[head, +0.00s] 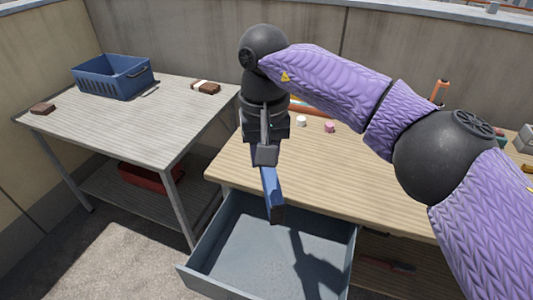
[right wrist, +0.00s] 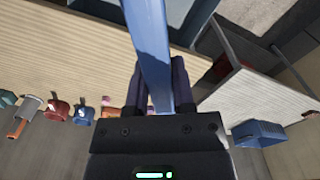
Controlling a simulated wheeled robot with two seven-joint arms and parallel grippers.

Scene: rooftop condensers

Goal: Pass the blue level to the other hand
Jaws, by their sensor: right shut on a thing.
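The blue level (head: 272,194) is a long blue bar held in my right gripper (head: 265,158). It hangs down and slightly tilted over the near edge of the wooden workbench, above the open drawer. In the right wrist view the level (right wrist: 152,45) runs away from between the two dark fingers (right wrist: 157,88), which are shut on it. The part between the fingers is partly hidden. My left gripper is in neither view.
The workbench (head: 400,190) has an open, empty grey drawer (head: 270,255). White (head: 301,121) and pink (head: 329,127) small items stand on the bench. A side table (head: 110,125) at left carries a blue crate (head: 100,84) and brown blocks (head: 205,88). A red item (head: 145,176) lies below.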

